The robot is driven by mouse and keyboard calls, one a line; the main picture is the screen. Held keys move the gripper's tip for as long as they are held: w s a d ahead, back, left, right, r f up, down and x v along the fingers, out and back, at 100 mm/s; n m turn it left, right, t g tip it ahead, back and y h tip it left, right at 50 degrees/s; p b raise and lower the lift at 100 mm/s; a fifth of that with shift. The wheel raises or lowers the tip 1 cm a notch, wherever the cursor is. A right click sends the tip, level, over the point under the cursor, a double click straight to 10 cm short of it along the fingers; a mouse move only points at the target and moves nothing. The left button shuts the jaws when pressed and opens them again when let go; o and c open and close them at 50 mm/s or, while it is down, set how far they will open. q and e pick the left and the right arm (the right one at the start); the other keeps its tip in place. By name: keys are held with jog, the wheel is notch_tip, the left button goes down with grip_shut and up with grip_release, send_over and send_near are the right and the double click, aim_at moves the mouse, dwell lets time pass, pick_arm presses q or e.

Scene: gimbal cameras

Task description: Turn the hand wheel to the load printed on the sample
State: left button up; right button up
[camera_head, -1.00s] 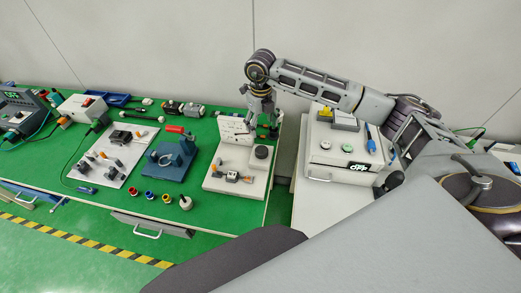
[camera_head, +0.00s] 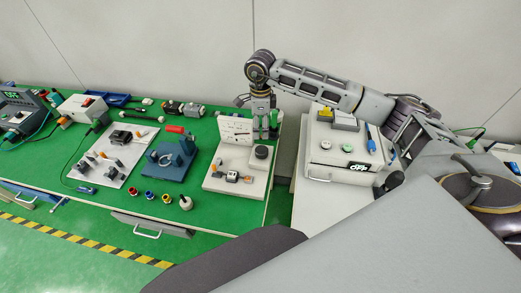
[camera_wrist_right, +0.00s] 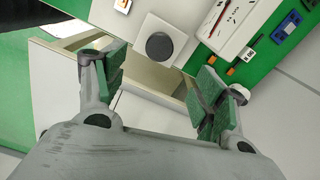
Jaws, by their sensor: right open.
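The dark round hand wheel (camera_head: 261,152) sits on the right part of a white fixture (camera_head: 215,183) at the table's right end. It also shows in the wrist view (camera_wrist_right: 159,46), ahead of the fingers. A small grey-and-white block with orange ends (camera_head: 232,178), perhaps the sample, is at the fixture's front; its print is too small to read. An upright white panel (camera_head: 235,130) with small marks stands behind. My right gripper (camera_head: 265,135) points down above and behind the wheel, apart from it. In the wrist view its green-padded fingers (camera_wrist_right: 162,88) are wide apart and empty. My left gripper is not seen.
A blue fixture (camera_head: 172,160) and a grey plate with parts (camera_head: 112,155) stand to the left. Small coloured pieces (camera_head: 150,195) lie at the front. A white box with buttons (camera_head: 340,155) stands right, beyond a gap.

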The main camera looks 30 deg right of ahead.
aim_at(260, 150)
jog(key=shift+n, duration=0.4)
jog(key=shift+f, duration=0.1)
jog(key=shift+f+p, duration=1.2)
jog(key=shift+f, duration=5.6)
jog(key=c, duration=1)
jog(key=shift+c, duration=0.2)
